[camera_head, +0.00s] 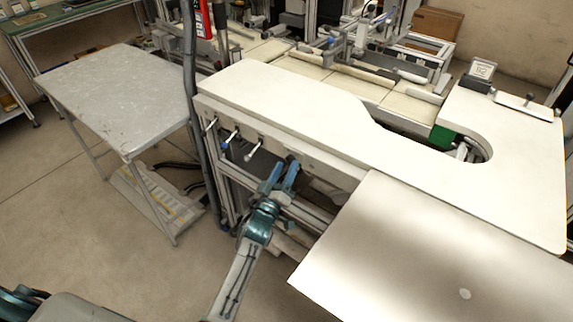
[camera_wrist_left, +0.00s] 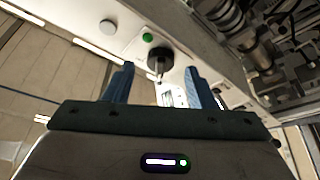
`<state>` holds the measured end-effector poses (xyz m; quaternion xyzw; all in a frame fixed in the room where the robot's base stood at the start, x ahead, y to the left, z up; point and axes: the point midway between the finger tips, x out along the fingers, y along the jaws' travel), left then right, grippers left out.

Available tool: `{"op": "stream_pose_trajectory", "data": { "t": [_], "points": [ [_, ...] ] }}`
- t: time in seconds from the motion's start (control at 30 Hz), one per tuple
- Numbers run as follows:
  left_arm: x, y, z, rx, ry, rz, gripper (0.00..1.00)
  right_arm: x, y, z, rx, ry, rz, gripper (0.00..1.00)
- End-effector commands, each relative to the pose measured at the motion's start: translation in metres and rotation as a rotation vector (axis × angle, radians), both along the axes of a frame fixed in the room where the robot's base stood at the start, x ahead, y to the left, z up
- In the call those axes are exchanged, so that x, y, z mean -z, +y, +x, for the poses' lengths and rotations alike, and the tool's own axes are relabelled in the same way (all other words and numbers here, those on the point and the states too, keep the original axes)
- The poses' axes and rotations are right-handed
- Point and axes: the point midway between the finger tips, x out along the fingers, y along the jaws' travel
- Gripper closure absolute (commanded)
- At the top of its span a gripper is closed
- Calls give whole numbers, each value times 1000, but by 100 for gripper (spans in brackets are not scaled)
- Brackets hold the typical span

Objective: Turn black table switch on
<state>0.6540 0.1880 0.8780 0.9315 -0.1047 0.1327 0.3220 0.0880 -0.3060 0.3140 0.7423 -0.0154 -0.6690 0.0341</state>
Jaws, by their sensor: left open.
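In the left wrist view a round black switch knob (camera_wrist_left: 159,60) sits on the pale front panel of the table, with a small light-coloured part at its lower edge. My left gripper (camera_wrist_left: 159,76) is open, its two blue fingers on either side of the knob in the picture. I cannot tell whether they touch it. In the head view my left gripper (camera_head: 284,168) is just below the front edge of the white table (camera_head: 290,105), and the switch itself is hidden or too small to make out. My right gripper is not in view.
A green button (camera_wrist_left: 147,37) and a white button (camera_wrist_left: 107,27) are beside the knob. Levers with blue and white ends (camera_head: 229,141) stick out of the table front, left of my gripper. A grey metal table (camera_head: 125,95) stands at left. A pale panel (camera_head: 430,255) lies at right.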

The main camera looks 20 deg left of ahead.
Motion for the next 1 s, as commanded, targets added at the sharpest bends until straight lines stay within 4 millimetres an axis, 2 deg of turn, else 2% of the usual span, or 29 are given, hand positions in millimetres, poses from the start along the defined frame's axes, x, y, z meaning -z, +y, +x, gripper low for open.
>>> {"op": "stream_pose_trajectory", "data": {
  "t": [0.13,0.43,0.47,0.67,1.0],
  "points": [
    [-4,-1,11,0,1,-1,50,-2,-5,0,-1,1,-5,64],
    [-3,-1,13,0,1,0,50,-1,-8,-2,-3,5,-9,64],
    [-4,-1,13,0,1,0,54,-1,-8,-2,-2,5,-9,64],
    [-4,-1,13,0,1,0,93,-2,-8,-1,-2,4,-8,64],
    [-4,-1,13,-1,-11,39,94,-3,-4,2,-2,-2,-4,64]
  ]
}}
